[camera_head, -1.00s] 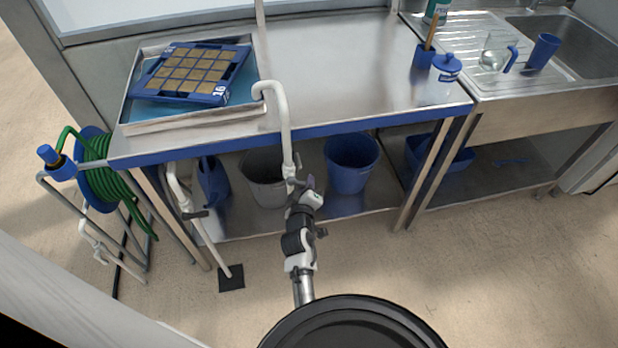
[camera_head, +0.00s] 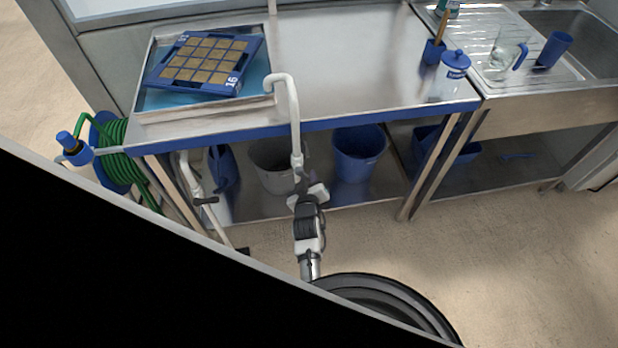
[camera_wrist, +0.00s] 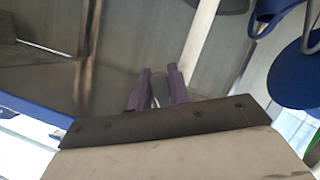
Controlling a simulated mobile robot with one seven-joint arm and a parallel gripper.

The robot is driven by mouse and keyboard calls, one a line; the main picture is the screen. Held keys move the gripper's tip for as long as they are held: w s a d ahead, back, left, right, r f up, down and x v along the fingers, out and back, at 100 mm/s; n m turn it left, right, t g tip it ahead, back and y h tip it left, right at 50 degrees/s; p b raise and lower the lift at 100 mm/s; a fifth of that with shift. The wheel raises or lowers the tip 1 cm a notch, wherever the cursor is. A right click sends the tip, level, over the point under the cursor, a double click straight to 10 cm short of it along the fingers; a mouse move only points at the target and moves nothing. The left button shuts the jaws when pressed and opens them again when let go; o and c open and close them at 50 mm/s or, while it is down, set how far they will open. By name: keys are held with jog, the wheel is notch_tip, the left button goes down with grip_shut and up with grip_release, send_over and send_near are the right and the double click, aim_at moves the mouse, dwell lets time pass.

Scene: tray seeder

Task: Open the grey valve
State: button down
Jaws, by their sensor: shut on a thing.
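A white pipe (camera_head: 294,120) with a hooked top stands at the front edge of the steel table, left of the middle. The grey valve (camera_head: 299,178) is low on this pipe and mostly hidden by my gripper (camera_head: 302,188). In the wrist view, my gripper (camera_wrist: 160,90) has its two purple-grey fingers close together at the lower end of the pale pipe (camera_wrist: 203,40). The fingers are shut on the valve's handle, of which only a small pale part shows between them.
A second white pipe with a dark lever (camera_head: 205,201) stands to the left. A grey bucket (camera_head: 275,168) and a blue bucket (camera_head: 360,155) sit on the lower shelf. A hose reel (camera_head: 112,150) is at the left. A seed tray (camera_head: 205,65) lies on the table (camera_head: 340,50).

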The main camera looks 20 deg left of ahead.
jog(key=c, duration=1.3)
grip_release()
jog(key=shift+s+a+f, duration=0.1)
jog(key=shift+f, duration=0.05)
jog(key=shift+b, duration=0.35)
